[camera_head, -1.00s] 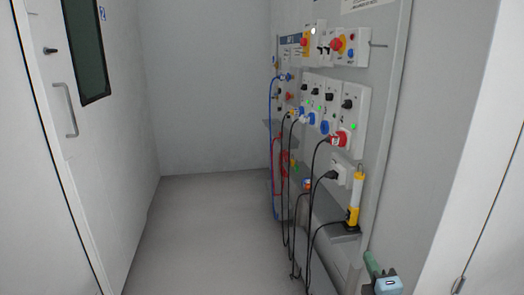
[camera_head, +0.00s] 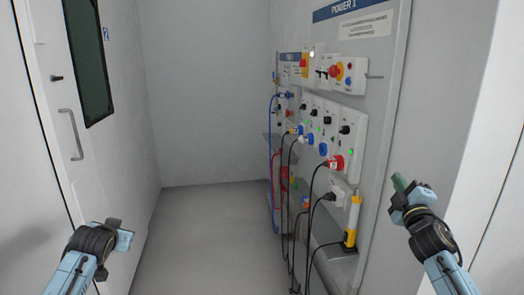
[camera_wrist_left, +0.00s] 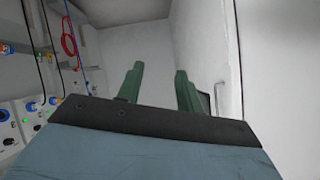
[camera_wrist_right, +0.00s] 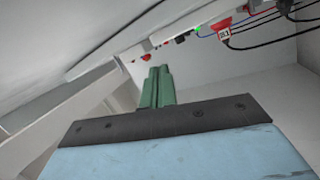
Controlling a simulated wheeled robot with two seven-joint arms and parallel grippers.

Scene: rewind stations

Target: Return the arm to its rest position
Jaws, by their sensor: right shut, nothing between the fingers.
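My right gripper (camera_head: 398,181) is at the right of the head view, apart from the power panel (camera_head: 384,100) and to its right. In the right wrist view its green fingers (camera_wrist_right: 157,87) are together, with nothing between them. My left gripper (camera_head: 126,238) is at the lower left of the head view, in front of the door. In the left wrist view its green fingers (camera_wrist_left: 158,88) stand apart with an empty gap between them.
The panel carries red emergency buttons (camera_head: 336,72), a red plug (camera_head: 335,163), blue sockets and hanging black cables (camera_head: 312,215). A yellow tool (camera_head: 352,218) stands at its lower edge. A door with a handle (camera_head: 71,134) is at the left. The grey floor (camera_head: 205,225) between is clear.

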